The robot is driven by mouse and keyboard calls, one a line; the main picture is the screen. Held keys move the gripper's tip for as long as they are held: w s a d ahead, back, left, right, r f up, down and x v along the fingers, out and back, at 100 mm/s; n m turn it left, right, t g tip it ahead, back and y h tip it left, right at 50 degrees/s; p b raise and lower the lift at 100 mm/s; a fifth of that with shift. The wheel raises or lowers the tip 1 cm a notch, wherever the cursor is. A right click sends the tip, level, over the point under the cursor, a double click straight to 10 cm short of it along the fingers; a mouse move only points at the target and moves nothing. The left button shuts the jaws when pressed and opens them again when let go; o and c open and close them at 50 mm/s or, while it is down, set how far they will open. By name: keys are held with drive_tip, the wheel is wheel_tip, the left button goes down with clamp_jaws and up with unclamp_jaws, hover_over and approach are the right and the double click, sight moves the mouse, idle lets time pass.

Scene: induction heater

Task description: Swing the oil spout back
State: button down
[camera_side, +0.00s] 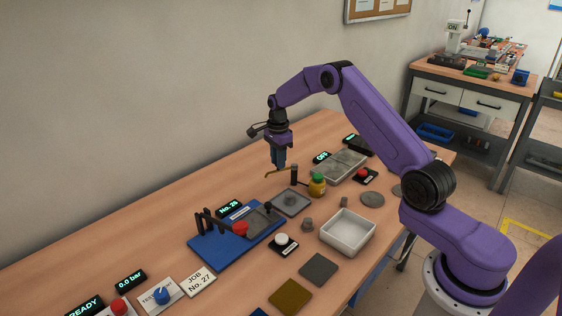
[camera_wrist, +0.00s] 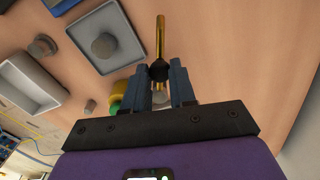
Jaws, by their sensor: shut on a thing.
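The oil spout (camera_side: 270,173) is a thin brass tube reaching left from a dark upright post (camera_side: 294,175). In the wrist view the brass tube of the oil spout (camera_wrist: 160,35) points away from the fingers, with a black knob (camera_wrist: 159,71) at its near end. My gripper (camera_side: 278,167) is above the bench, pointing down at the spout. In the wrist view my gripper (camera_wrist: 160,77) has its blue fingers on both sides of the spout by the knob, shut on it. The exact contact is partly hidden.
A yellow-green bottle (camera_side: 317,185) stands close right of the post. A grey plate (camera_side: 291,203) with a round grey part is in front. A blue fixture (camera_side: 205,250) lies left, a white tray (camera_side: 348,232) to the front right. The bench behind the spout is clear.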

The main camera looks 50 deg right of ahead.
drive_tip(key=shift+w+d+m, duration=0.4)
drive_tip(key=shift+w+m, duration=0.05)
drive_tip(key=shift+m, duration=0.6)
drive_tip(key=shift+w+d+m, duration=0.35)
drive_tip(key=shift+w+m, duration=0.05)
drive_tip(key=shift+m, duration=0.7)
drive_tip(key=shift+w+d+m, duration=0.4)
drive_tip(key=shift+w+m, duration=0.05)
drive_tip(key=shift+m, duration=0.6)
drive_tip(key=c, duration=0.9)
unclamp_jaws()
wheel_tip(320, 180, up, 17)
drive_tip(key=shift+r, duration=0.2)
